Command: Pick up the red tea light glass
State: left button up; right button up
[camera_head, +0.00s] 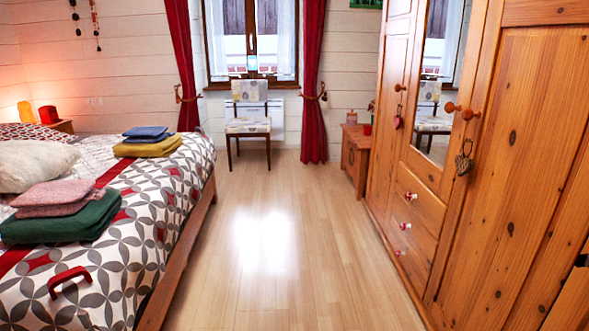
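A small red object (367,130), which looks like a red glass, stands on top of the low wooden cabinet (355,152) at the back right, beside the wardrobe. It is far off and too small to show detail. Another red object (48,115), larger and box-like, stands on the bedside table (62,126) at the far left; I cannot tell whether it is a glass.
The bed (110,280) on the left holds folded cloths (62,218), a pillow (35,163) and a red handle-like item (69,279). A wooden wardrobe (540,140) lines the right. The wooden floor (275,260) between is clear to a chair (248,125) by the window.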

aim_at(367, 130)
jog(key=i, duration=3.45)
jog(key=i+j+z, duration=0.15)
jog(key=i, duration=0.35)
jog(key=i+j+z, duration=0.15)
jog(key=i, duration=0.4)
jog(key=i+j+z, duration=0.15)
jog(key=i, duration=0.35)
jog(key=i+j+z, duration=0.15)
jog(key=i+z, duration=0.2)
jog(key=i+j+z, duration=0.2)
jog(key=z, duration=0.15)
jog(key=i+j+z, duration=0.2)
jog(key=j+z, duration=0.15)
jog(key=i+j+z, duration=0.2)
jog(key=j+z, duration=0.15)
jog(key=i+j+z, duration=0.15)
jog(key=j+z, duration=0.9)
jog(key=j, duration=0.2)
jog(key=j+z, duration=0.35)
jog(key=i+j, duration=0.05)
jog(key=j, duration=0.1)
